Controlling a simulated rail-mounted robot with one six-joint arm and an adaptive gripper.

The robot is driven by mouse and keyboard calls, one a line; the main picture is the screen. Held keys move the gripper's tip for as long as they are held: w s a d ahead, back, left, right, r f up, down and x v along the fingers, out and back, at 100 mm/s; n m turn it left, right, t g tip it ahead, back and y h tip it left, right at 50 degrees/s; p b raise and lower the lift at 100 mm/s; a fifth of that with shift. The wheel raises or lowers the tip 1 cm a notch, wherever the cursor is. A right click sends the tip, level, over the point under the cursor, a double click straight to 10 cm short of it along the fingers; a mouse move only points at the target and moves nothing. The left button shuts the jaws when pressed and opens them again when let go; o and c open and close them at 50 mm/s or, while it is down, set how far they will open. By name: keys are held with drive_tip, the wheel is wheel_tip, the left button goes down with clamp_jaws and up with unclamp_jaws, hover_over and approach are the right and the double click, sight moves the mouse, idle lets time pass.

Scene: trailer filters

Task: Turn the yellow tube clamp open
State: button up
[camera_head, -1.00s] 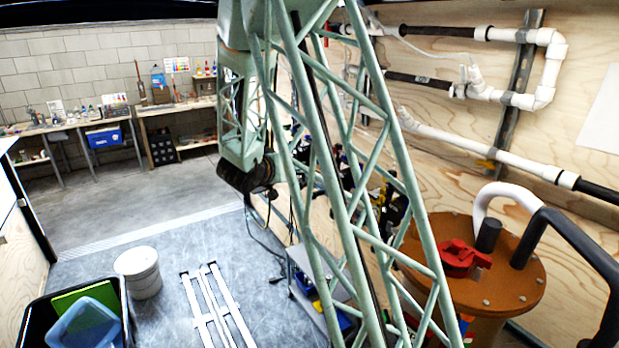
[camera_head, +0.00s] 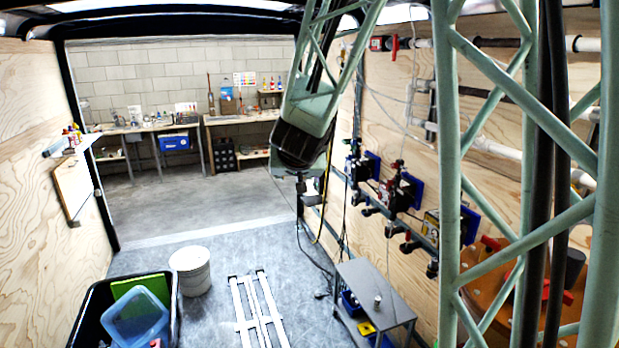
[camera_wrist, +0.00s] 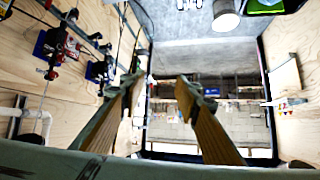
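My gripper (camera_wrist: 160,80) is open, with two long fingers well apart and nothing between them in the wrist view. In the head view my dark wrist hangs in front of the right wall, and the fingers cannot be made out there. A row of wall fittings with blue backs and dark valves is to the right of my wrist, with clear space between. A yellow part (camera_head: 432,226) sits at the near end of this row, partly behind my arm's lattice. I cannot tell whether it is the yellow tube clamp, nor whether it is open.
A grey cart (camera_head: 377,290) stands below the fittings. A black bin (camera_head: 103,301), a white bucket (camera_head: 191,270) and a white metal frame (camera_head: 258,312) are on the floor. An orange-brown drum lid (camera_head: 490,283) is at right, partly hidden.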

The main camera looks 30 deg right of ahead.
drive_tip(key=s+a+n+g+y+b, duration=0.2)
drive_tip(key=s+a+n+y+b, duration=0.25)
drive_tip(key=s+a, duration=1.4)
drive_tip(key=s+f+g+b, duration=0.2)
drive_tip(key=s+f, duration=0.1)
drive_tip(key=s, duration=1.2)
drive_tip(key=s+d+f+n+g+b, duration=0.1)
drive_tip(key=s+f+g+b, duration=0.1)
drive_tip(key=s, duration=1.3)
drive_tip(key=shift+s+f, duration=0.2)
drive_tip(key=shift+f, duration=0.55)
drive_tip(key=shift+c, duration=1.3)
